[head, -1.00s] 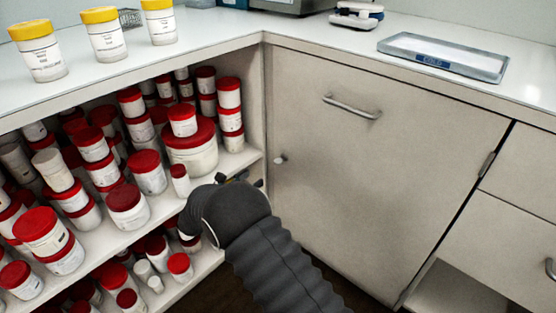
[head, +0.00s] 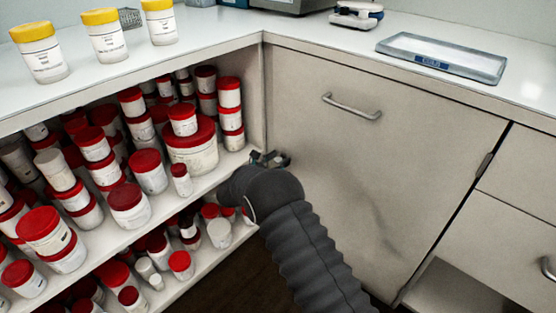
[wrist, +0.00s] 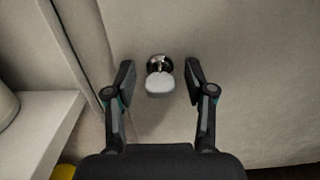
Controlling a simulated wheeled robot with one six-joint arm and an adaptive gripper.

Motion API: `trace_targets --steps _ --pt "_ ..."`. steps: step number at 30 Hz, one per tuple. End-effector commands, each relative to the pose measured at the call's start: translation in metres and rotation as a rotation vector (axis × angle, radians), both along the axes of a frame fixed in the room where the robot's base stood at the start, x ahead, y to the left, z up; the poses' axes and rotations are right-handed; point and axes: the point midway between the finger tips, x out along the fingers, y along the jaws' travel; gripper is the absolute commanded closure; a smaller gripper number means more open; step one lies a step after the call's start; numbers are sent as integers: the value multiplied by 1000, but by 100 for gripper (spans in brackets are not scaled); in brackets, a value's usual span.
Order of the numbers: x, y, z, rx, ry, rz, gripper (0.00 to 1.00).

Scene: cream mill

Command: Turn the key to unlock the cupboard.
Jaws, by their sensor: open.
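The cupboard door (head: 380,180) is a shut beige panel with a bar handle (head: 352,107) near its top. The key (wrist: 158,84) shows in the wrist view as a pale rounded bow in front of a shiny round lock (wrist: 159,64) on the door. My gripper (wrist: 158,82) is open, with one finger on each side of the key and a gap on both sides. In the head view my gripper (head: 270,160) is at the door's left edge and hides the key and lock.
Open shelves (head: 222,176) full of red-lidded jars stand close to the left of my arm. Room in front of the door is free on the right.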

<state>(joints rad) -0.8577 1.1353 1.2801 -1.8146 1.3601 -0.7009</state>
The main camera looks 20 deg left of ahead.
Motion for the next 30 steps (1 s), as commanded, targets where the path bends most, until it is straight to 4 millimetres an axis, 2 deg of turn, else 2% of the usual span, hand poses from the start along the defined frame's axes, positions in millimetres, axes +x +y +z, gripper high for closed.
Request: trace_targets --steps 6,12,13,23,30 --pt "0 0 0 0 0 0 46" --pt "0 0 0 1 0 0 96" --pt "0 0 0 1 0 0 100" --pt "0 0 -2 31 -13 0 100" --pt "0 0 -6 152 -63 0 100"
